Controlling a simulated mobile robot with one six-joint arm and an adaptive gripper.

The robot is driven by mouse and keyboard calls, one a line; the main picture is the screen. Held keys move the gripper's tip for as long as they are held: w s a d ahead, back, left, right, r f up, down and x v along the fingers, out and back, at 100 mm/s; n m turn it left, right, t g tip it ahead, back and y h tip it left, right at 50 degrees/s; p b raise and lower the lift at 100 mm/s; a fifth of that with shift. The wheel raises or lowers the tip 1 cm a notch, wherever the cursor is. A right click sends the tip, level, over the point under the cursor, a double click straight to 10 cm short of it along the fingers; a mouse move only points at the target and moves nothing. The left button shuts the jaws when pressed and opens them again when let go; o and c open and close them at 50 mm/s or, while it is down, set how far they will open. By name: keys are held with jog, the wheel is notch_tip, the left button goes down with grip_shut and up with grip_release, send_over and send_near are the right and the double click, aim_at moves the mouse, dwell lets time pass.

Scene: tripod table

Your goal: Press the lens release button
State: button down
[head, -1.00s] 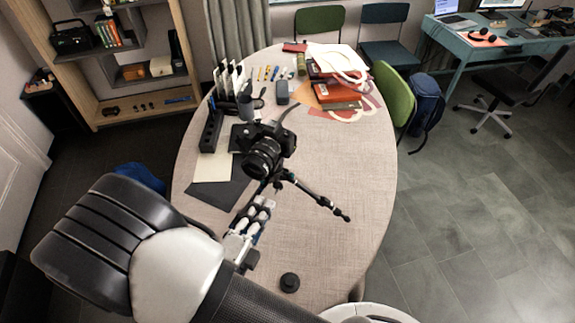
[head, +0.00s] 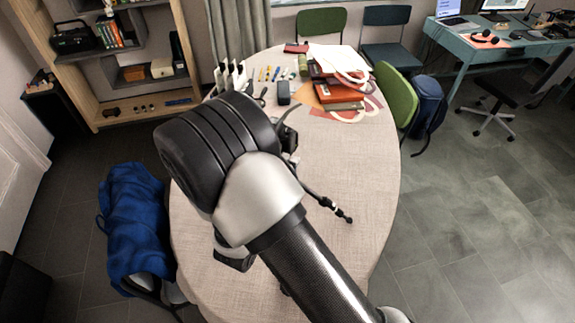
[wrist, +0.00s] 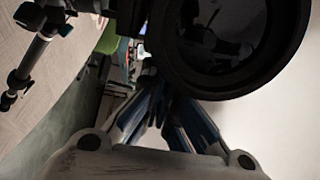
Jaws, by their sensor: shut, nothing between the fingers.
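The black camera stands on a tripod on the oval table. In the head view my arm covers most of it, and only its right edge (head: 290,140) and a tripod leg (head: 328,206) show. In the wrist view the dark round lens (wrist: 228,40) fills the upper right, close to me, with part of the tripod (wrist: 35,55) at upper left. My gripper (wrist: 162,98) is shut and empty, its fingertips at the lower left of the lens rim; I cannot tell whether they touch it. The lens release button cannot be made out. The head view hides my gripper behind my arm.
The oval table (head: 350,165) is bare on its right side. Books and folders (head: 338,92) lie at its back, beside a dark grey case (head: 283,93). A green chair (head: 395,100) stands at the right edge, and a blue cloth-covered item (head: 135,220) at left.

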dwell(0.3)
jog(key=shift+p+x, duration=0.6)
jog(key=shift+x, duration=0.2)
jog(key=shift+r, duration=0.1)
jog(key=p+v, duration=0.2)
jog(key=v, duration=1.2)
jog(key=shift+p, duration=0.3)
jog(key=shift+s, duration=0.1)
